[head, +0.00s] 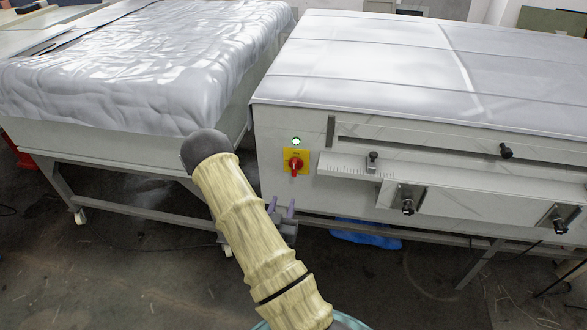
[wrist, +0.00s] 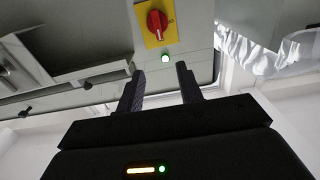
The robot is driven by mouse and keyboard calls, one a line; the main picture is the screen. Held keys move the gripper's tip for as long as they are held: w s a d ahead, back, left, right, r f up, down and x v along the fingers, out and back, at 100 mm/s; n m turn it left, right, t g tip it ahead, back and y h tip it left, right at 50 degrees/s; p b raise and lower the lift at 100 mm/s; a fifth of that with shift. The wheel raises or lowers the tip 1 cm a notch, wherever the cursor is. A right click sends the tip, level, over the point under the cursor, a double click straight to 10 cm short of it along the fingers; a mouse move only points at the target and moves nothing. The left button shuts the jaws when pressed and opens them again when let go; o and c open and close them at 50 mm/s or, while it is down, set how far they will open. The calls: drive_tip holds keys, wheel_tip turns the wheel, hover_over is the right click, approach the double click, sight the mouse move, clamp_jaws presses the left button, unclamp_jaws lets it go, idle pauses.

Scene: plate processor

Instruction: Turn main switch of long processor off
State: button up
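The main switch (head: 295,163) is a red knob on a yellow plate on the front face of the long processor (head: 400,60), near its left end. A green light (head: 296,141) sits just above it. In the wrist view the switch (wrist: 156,22) appears upside down at the top centre, with the lit green light (wrist: 165,57) below it.
A covered table (head: 130,145) on wheels stands to the left. A ruled ledge (head: 345,166) and black knobs (head: 408,207) protrude from the processor's front, right of the switch. A blue bag (head: 365,234) lies underneath on the floor.

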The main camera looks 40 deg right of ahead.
sight(294, 164)
drive_tip(key=shift+d, duration=0.1)
drive_tip(key=p+x, duration=0.2)
drive_tip(key=x, duration=1.5)
drive_tip(key=shift+w, duration=0.2)
drive_tip(key=shift+c, duration=0.5)
clamp_jaws()
